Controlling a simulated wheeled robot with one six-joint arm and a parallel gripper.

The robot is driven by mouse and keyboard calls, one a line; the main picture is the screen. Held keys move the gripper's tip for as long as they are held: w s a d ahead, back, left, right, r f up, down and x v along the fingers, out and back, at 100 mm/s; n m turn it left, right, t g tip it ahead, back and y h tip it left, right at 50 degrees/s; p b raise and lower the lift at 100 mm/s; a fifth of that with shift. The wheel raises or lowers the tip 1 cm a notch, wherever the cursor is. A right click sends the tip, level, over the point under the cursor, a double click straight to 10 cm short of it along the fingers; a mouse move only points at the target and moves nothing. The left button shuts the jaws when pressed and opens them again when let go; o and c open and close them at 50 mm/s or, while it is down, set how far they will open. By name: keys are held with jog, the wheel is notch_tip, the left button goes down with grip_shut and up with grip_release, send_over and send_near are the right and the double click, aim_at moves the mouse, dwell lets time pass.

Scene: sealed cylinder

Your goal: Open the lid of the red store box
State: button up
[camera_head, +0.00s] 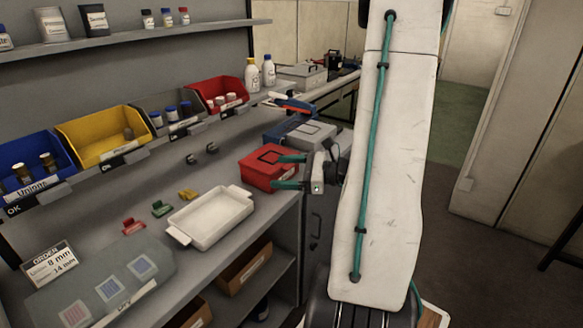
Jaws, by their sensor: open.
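The red store box (258,178) stands on the right end of the grey bench, at the picture's middle. Its lid (263,154) looks shut, with a dark square outline on top that may be a handle. My gripper (279,171) has two teal fingers, spread apart, and reaches in from the right at the box. One finger overlaps the lid's right part, the other its front right side. I cannot tell whether they touch the box. Nothing shows between the fingers except the box behind them.
A white tray (211,216) lies left of the box, with small red, green and yellow parts beside it. Blue and grey boxes (311,133) stand close behind. Open bins (98,139) line the back. My arm covers the right middle.

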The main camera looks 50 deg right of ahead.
aim_at(293, 166)
jog(key=s+d+f+m+t+h, duration=0.2)
jog(key=d+f+m+h, duration=0.1)
jog(key=d, duration=0.2)
jog(key=s+d+f+m+t+h, duration=0.1)
jog(key=s+d+f+m+h, duration=0.15)
jog(key=d+m, duration=0.2)
jog(key=shift+n+h, duration=0.25)
jog(key=shift+h, duration=0.4)
jog(key=w, duration=0.8)
jog(key=shift+d+r, duration=0.1)
jog(key=shift+r, duration=0.1)
